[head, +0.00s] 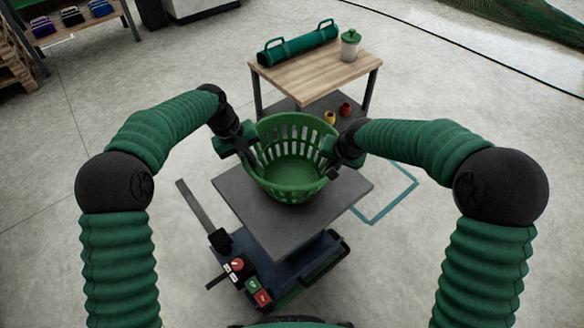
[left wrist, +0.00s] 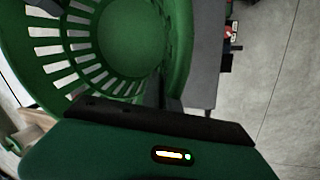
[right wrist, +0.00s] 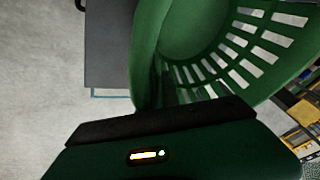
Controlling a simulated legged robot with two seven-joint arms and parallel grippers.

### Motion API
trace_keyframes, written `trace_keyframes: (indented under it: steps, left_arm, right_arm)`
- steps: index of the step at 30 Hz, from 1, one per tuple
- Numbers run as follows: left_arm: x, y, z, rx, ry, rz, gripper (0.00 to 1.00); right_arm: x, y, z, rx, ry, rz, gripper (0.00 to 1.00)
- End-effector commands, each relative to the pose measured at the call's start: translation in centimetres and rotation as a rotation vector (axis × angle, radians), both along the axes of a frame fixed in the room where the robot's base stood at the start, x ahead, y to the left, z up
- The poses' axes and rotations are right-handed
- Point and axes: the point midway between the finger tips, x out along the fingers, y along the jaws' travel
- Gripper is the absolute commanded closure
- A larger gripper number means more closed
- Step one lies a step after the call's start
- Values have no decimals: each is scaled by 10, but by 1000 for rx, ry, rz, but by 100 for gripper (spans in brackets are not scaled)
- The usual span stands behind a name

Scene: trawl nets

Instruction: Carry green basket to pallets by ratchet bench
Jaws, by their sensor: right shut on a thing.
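The green slatted basket (head: 291,180) is upright and appears empty, on or just above the grey top (head: 265,228) of a small lift cart; I cannot tell if it touches. My left gripper (head: 251,158) is at the basket's left rim; its jaws are too hidden to tell open from shut. My right gripper (head: 341,158) is shut on the right rim. The basket also shows in the left wrist view (left wrist: 125,35) and the right wrist view (right wrist: 190,40). No ratchet bench can be made out for certain.
Behind the basket stands a wooden-topped table (head: 325,75) with a green roll bag (head: 298,46) and a lidded jar (head: 350,46). The floor left and right is clear.

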Motion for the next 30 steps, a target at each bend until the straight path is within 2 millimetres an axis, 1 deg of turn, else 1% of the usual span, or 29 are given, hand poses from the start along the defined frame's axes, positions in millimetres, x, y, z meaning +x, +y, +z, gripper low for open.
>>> trace_keyframes:
  steps: [1, 13, 17, 20, 27, 30]
  left_arm:
    - [0, 4, 0, 5, 0, 5, 100]
    - [1, 5, 0, 7, -1, 5, 100]
    - [1, 5, 3, 7, -2, 5, 100]
    - [1, 5, 13, 7, -2, 6, 100]
    - [1, 5, 48, 7, -2, 6, 100]
    - [1, 6, 53, 8, -2, 6, 100]
  right_arm:
    - [0, -4, -1, -3, 3, -6, 100]
    - [0, -5, -1, -4, 2, -7, 100]
    - [0, -5, 3, -3, 1, -7, 100]
    - [0, -5, 13, -4, 1, -8, 100]
    - [0, -5, 47, -5, 0, -8, 100]
    - [0, -6, 52, -5, 2, -8, 100]
